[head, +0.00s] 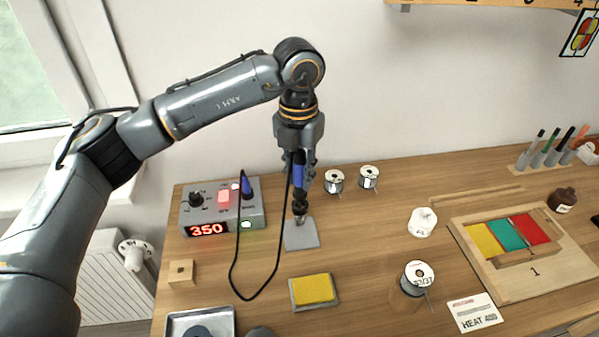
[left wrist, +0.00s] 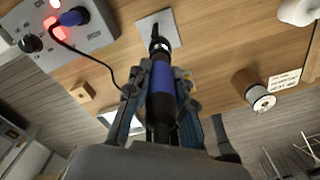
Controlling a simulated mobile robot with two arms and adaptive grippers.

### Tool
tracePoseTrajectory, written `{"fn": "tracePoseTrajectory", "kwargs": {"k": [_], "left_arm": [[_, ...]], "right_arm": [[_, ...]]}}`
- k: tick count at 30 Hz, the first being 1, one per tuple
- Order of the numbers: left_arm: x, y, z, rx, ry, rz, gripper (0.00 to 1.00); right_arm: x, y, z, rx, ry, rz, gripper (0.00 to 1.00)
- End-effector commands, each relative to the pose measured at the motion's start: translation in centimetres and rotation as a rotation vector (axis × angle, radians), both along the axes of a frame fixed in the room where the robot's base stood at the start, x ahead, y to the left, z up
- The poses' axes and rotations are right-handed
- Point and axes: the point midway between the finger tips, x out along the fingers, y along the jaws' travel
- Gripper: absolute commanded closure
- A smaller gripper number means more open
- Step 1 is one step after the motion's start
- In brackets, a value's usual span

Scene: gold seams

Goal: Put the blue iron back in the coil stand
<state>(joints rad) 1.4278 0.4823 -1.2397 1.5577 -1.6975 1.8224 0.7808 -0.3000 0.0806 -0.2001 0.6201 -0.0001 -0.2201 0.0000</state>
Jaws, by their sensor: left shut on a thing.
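The blue iron (head: 299,174) hangs upright, tip down, in my left gripper (head: 300,165), whose fingers are shut around its blue grip. In the left wrist view the iron (left wrist: 160,90) lies between the fingers of the left gripper (left wrist: 160,90). Its dark collar and tip end are over a grey square plate (head: 301,238), which looks like the base of the coil stand; it also shows in the left wrist view (left wrist: 146,27). The iron hides part of the plate, and I cannot make out the coil clearly or tell whether the tip is inside it. My right gripper is not in view.
A black cable loops from the iron to the control station (head: 252,213), which reads 350. A yellow sponge (head: 313,289) lies in front of the plate. Solder spools (head: 334,181) stand behind. A wooden block (head: 181,273), a white jar (head: 422,222) and another spool (head: 416,278) are around.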

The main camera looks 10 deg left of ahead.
Motion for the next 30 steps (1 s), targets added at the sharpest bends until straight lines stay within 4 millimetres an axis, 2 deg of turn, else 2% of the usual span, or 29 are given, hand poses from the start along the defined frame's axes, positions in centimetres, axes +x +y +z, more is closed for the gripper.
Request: {"fn": "tracePoseTrajectory", "kwargs": {"k": [14, 30], "left_arm": [[0.0, 0.0, 0.0, 0.0, 0.0, 0.0, 1.0], [0.0, 0.0, -1.4, 0.0, 0.0, 0.0, 1.0]], "right_arm": [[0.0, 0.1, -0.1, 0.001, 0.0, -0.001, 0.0], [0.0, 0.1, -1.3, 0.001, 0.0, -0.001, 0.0]]}}
